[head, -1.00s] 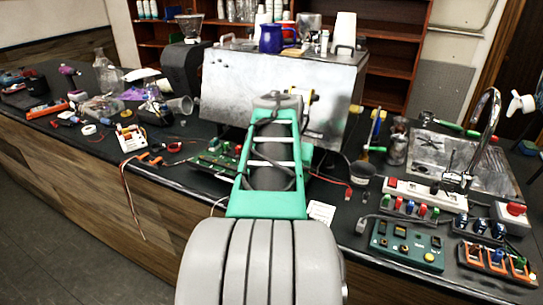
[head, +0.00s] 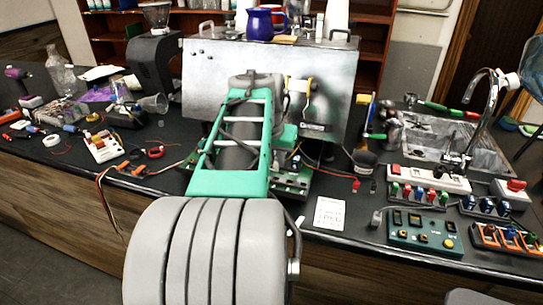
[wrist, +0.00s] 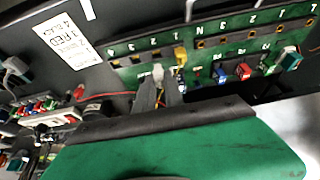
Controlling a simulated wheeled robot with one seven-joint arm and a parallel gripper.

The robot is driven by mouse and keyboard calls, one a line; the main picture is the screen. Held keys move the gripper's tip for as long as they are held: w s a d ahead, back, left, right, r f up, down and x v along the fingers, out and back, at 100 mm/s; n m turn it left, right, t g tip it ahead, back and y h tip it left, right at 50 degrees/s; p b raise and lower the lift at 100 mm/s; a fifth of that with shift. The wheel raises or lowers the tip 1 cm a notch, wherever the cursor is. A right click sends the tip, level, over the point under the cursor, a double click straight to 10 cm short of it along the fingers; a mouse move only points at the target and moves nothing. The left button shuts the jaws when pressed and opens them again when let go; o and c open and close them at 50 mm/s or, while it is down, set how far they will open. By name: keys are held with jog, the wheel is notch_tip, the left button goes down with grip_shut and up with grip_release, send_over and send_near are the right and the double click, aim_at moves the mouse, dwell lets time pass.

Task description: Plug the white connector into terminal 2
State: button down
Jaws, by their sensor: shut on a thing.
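In the wrist view my gripper (wrist: 158,88) is shut on the small white connector (wrist: 158,72). Its dark fingers point at a row of numbered terminals on the green board (wrist: 225,40). The white connector is close to the row, just left of a yellow connector (wrist: 180,56) that sits at the row. I cannot tell whether the white connector touches a terminal or which one it faces. In the head view the green board (head: 293,186) shows partly, and my arm hides the gripper and the white connector.
Blue, red, white and green connectors sit along the board's right side in the wrist view. A printed card (head: 329,213) lies right of the board. A metal machine (head: 330,85) stands behind it. A control box (head: 424,232) and power strip (head: 430,178) stand at right.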

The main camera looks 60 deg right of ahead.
aim_at(276, 170)
notch_tip(276, 170, down, 2)
jog(key=shift+f+b, duration=0.1)
jog(key=shift+b, duration=0.45)
jog(key=shift+a, duration=0.15)
jog(key=shift+f+b, duration=0.75)
dwell(1.3)
jog(key=c, duration=1.3)
grip_release()
jog(key=shift+c, duration=0.2)
jog(key=v, duration=0.7)
jog(key=shift+r+p, duration=0.3)
jog(key=shift+r, duration=0.15)
jog(key=shift+a, duration=0.1)
